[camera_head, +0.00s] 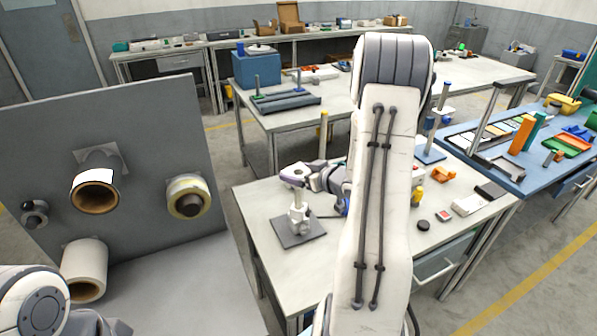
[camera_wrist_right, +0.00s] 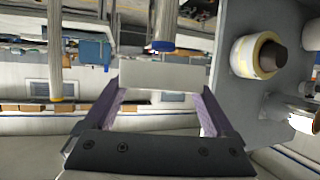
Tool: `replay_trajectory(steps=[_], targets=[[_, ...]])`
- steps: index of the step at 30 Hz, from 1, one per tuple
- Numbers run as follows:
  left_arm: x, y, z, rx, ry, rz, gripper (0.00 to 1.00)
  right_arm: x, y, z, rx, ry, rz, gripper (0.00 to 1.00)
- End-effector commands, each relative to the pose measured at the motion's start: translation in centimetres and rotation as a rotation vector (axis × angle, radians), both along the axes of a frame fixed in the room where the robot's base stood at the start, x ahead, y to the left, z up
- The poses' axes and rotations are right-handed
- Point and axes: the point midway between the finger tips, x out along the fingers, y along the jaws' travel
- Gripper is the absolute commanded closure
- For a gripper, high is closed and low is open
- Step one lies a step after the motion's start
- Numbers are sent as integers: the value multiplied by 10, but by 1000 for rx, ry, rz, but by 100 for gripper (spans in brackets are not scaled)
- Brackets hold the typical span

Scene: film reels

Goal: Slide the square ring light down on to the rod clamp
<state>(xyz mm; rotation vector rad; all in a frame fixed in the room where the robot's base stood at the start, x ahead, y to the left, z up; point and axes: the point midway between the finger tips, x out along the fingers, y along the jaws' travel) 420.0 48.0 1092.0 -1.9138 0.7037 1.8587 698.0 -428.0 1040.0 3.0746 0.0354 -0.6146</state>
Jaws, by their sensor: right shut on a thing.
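My right gripper (camera_head: 303,176) is above a white upright stand (camera_head: 298,218) on a dark square base, which I take for the rod clamp. In the right wrist view its purple fingers (camera_wrist_right: 160,85) are shut on a pale, straight-edged piece (camera_wrist_right: 163,73), which I take for the square ring light. Its full outline and any opening do not show. The overlap in the head view hides whether the held piece touches the stand. My left gripper is out of view; only part of my left arm shows at the lower left.
A post with a yellow top (camera_head: 323,135) rises behind the right gripper. A grey panel (camera_head: 150,130) with several reels on pegs stands at the left. A yellow bottle (camera_head: 417,196) and small items lie on the table's right side. The table's front left is clear.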

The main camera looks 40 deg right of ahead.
Motion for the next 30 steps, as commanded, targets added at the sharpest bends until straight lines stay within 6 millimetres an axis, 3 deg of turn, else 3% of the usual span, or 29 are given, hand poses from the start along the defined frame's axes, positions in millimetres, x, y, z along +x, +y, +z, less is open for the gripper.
replay_trajectory(steps=[14, 30], targets=[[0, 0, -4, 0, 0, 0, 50, 0, 0, -4, -1, -1, 0, 77], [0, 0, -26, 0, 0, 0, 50, 0, 0, -31, -1, -2, 0, 77]])
